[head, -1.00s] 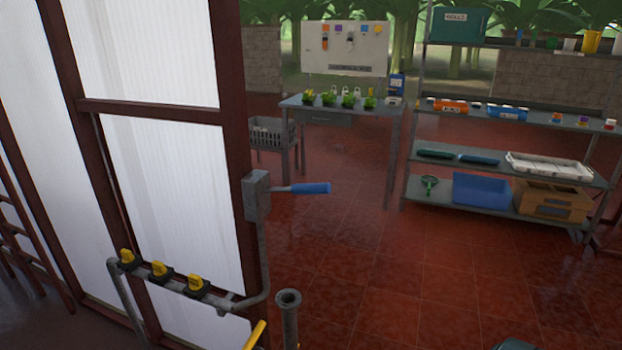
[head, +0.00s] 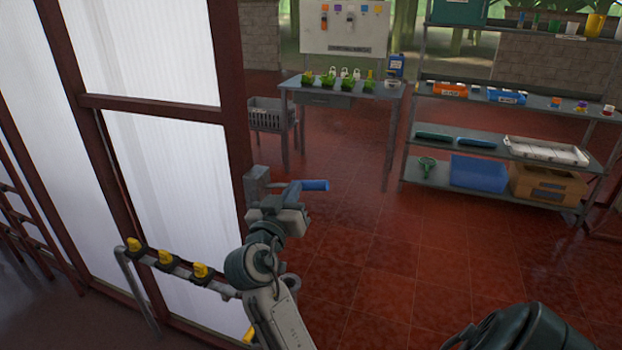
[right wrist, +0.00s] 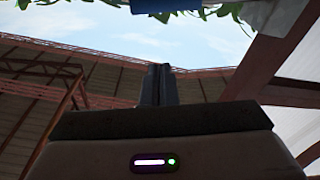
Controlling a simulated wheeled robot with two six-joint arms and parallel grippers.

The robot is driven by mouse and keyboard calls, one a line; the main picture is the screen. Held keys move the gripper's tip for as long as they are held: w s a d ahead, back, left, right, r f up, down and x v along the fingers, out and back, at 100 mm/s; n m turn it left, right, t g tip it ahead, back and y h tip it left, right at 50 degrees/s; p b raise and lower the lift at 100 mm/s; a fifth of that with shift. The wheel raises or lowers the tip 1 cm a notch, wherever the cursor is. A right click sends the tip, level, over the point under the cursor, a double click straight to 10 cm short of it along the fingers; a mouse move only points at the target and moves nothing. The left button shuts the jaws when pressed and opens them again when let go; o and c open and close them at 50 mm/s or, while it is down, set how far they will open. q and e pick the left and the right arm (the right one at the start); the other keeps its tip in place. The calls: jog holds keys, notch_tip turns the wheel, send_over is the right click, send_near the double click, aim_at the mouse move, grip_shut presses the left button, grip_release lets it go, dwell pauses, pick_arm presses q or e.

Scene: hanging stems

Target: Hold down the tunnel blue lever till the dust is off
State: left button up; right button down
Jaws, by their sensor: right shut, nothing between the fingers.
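The blue lever (head: 315,185) sticks out to the right from a grey box (head: 257,183) on the dark red post, roughly level. My right gripper (head: 293,191) is at the lever's grey shaft, between the box and the blue handle. Its fingers are shut, with nothing between them. I cannot tell whether they touch the shaft. In the right wrist view the shut fingers (right wrist: 157,85) point up against roof and sky, and a blue strip shows at the top edge; I cannot tell what it is. No dust is visible. My left gripper is not in view.
A pipe rail with several yellow-handled valves (head: 166,258) runs below the lever, beside the white panels (head: 165,190). The red floor between is clear.

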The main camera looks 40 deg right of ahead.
jog(key=shift+r, duration=0.2)
jog(key=shift+d, duration=0.1)
jog(key=p+x, duration=0.5)
jog(key=x, duration=0.5)
jog(key=f+p, duration=0.1)
jog(key=f, duration=0.1)
jog(key=s+f+p, duration=0.1)
jog(key=f, duration=0.1)
jog(key=shift+s, duration=0.15)
